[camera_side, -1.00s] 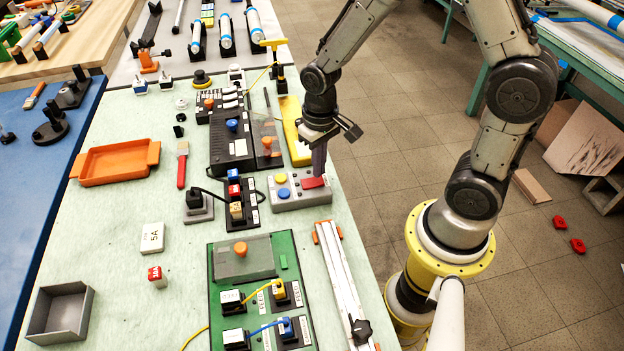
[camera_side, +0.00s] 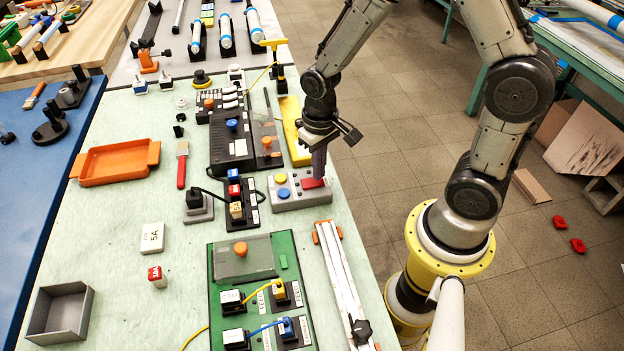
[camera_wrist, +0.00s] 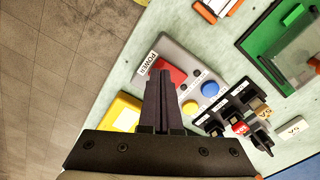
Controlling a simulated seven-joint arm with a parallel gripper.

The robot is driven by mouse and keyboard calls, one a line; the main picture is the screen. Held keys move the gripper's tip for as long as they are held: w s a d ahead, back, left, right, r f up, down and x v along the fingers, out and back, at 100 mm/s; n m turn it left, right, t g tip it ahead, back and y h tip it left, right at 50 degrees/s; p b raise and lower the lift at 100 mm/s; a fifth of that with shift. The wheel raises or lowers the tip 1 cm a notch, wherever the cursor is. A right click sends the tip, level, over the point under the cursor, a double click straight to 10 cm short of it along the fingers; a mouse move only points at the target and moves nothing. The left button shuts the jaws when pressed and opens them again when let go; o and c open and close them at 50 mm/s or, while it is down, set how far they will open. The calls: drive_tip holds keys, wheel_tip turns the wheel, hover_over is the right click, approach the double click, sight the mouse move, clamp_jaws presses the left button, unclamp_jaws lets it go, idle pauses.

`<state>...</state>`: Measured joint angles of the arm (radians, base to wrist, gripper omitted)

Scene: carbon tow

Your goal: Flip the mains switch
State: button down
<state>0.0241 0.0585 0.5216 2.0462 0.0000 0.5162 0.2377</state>
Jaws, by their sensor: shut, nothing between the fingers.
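The mains switch is a red rocker (camera_side: 312,183) on a grey box (camera_side: 290,200), which also carries a yellow and a blue round button. In the wrist view the red rocker (camera_wrist: 172,72) lies beside a label reading POWER, partly hidden behind the fingers. My gripper (camera_side: 318,176) is shut and empty, pointing down with its fingertips at the red rocker. In the wrist view the closed fingers (camera_wrist: 158,85) overlap the rocker's near side. I cannot tell whether they touch it or which way the rocker is tilted.
A green board (camera_side: 222,285) with cables and a long rail (camera_side: 342,280) lie nearer the camera. An orange tray (camera_side: 115,163) is at left.

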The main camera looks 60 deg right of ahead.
drive_tip(key=shift+f, duration=0.5)
idle(0.3)
drive_tip(key=shift+r, duration=3.5)
